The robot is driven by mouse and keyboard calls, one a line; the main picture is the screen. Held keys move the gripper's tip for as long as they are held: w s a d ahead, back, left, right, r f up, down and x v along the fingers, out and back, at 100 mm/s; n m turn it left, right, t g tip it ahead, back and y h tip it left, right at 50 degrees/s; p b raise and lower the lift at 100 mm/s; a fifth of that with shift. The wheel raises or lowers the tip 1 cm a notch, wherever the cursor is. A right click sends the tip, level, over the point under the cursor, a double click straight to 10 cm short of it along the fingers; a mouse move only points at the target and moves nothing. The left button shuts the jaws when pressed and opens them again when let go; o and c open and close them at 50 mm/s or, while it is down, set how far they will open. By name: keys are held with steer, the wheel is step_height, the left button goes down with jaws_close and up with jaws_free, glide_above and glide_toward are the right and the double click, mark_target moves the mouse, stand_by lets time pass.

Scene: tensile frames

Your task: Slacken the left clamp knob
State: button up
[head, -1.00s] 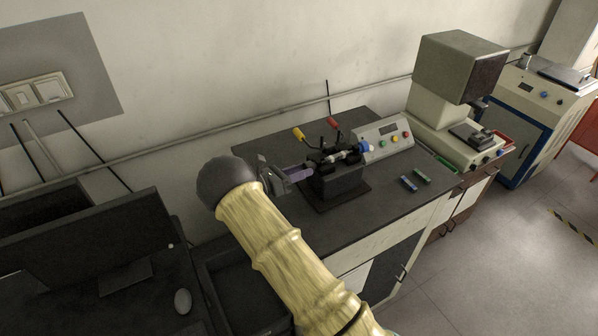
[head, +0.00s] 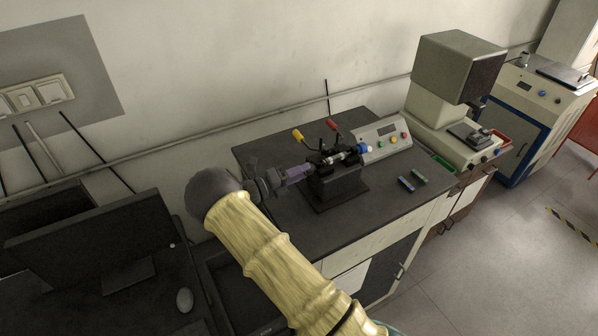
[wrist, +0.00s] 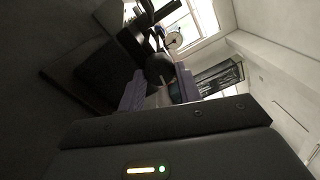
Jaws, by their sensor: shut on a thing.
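The wrist view shows the dark round left clamp knob (wrist: 160,69) between my two purple finger pads. My gripper is shut on this knob. In the head view the fingers hide the knob. A blue knob (head: 364,149) is at the frame's right end.
A control box (head: 384,138) with coloured buttons stands right behind the frame. A large grey-green machine (head: 455,85) is farther right. A monitor (head: 90,225) is at left.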

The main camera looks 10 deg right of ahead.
steer(key=shift+w+d+r+n, duration=0.1)
steer(key=shift+d+r+n, duration=0.1)
steer(key=shift+n, duration=0.3)
steer(key=shift+a, duration=0.1)
steer(key=o, duration=1)
steer(key=shift+d+f, duration=0.1)
steer(key=shift+d, duration=0.15)
steer(key=shift+a, duration=0.1)
steer(key=shift+a+f, duration=0.1)
steer(key=shift+a, duration=0.1)
